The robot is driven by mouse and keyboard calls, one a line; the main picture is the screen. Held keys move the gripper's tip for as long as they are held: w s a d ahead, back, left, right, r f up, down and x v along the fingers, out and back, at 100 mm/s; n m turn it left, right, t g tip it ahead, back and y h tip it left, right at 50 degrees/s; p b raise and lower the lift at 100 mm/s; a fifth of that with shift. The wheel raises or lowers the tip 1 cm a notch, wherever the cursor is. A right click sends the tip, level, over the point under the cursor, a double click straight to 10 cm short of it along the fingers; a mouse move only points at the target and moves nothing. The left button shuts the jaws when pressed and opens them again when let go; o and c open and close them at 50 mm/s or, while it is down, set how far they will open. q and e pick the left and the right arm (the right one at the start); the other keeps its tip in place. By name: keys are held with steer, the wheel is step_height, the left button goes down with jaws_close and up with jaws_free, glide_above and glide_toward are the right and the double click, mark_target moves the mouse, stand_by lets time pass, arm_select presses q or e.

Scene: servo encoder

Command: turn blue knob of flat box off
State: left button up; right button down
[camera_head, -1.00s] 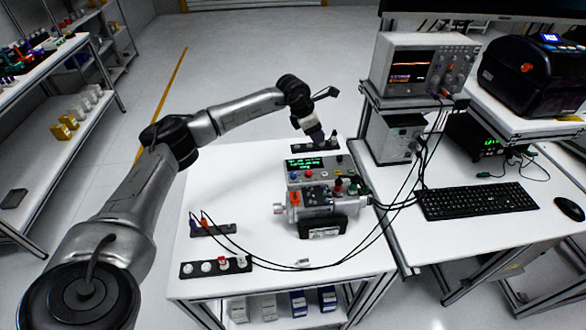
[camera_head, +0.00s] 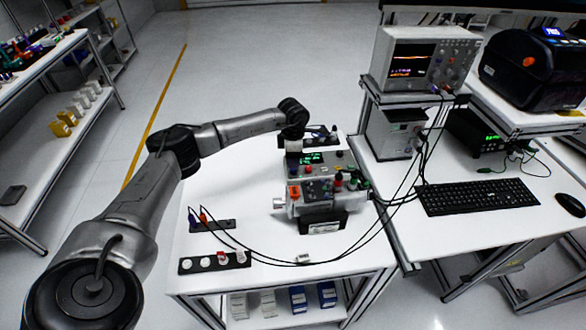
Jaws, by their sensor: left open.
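The flat box (camera_head: 345,160) with a green display stands at the back of the white table. Its front face carries several small coloured knobs. My left gripper (camera_head: 293,155) is open and points down over the left end of the box, where it covers part of the display side. The blue knob lies at that left end and is hard to make out beneath the gripper. Whether the fingers touch it cannot be told. My right gripper is not in view.
A servo unit with an orange part (camera_head: 294,192) stands just in front of the box. Black strips with connectors (camera_head: 214,261) and loose black cables lie on the table. An oscilloscope (camera_head: 424,60) and keyboard (camera_head: 477,199) are to the right.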

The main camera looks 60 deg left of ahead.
mark_target(293, 170)
arm_select(q)
steer(key=shift+f, duration=2.6)
steer(key=c, duration=0.9)
